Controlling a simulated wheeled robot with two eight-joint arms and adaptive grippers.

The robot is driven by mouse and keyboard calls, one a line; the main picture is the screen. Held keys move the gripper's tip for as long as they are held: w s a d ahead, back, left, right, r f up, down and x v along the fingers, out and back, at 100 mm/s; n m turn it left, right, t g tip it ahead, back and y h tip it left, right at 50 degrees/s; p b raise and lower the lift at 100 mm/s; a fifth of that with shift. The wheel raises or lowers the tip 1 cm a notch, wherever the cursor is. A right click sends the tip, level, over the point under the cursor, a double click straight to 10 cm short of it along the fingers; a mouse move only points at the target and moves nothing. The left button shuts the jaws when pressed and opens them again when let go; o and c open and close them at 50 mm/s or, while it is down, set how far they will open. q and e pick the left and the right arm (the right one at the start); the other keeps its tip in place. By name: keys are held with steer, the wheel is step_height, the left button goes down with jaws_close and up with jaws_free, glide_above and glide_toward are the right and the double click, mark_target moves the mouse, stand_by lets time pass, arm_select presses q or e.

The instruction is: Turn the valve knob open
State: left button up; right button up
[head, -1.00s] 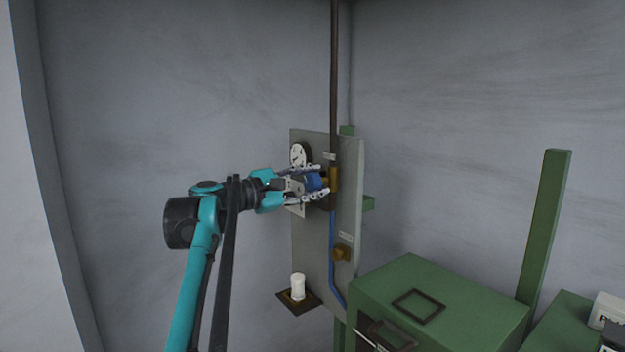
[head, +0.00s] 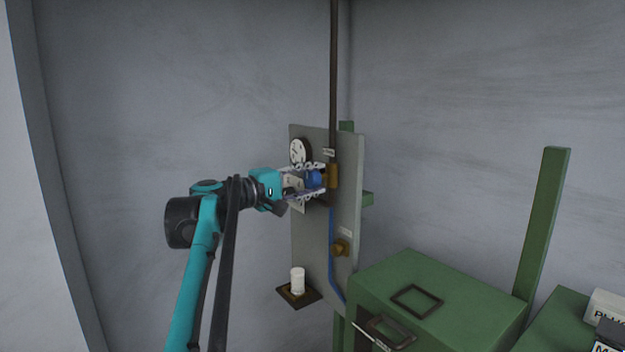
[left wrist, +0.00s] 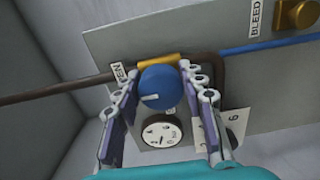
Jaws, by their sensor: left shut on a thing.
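The blue valve knob (head: 314,178) sits on a brass valve body (head: 332,176) in the dark pipe on the grey panel. My left gripper (head: 312,181) reaches in from the left and is shut on the knob, one finger on each side. In the left wrist view the blue knob (left wrist: 160,90) lies between the two fingers (left wrist: 162,95), and its white pointer line points left, toward a label ending in "EN". The gripper hides part of the knob in the head view. My right gripper is not in view.
A round gauge (head: 299,152) is above the gripper on the panel (head: 310,235). A brass bleed knob (head: 340,248) sits lower. A white cup (head: 298,281) stands on a small shelf. A green cabinet (head: 440,300) is at lower right.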

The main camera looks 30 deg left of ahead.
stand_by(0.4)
arm_select(q)
steer(key=o, duration=1.2)
steer(key=shift+c, duration=0.2)
steer(key=v, duration=1.2)
steer(key=shift+f, duration=0.15)
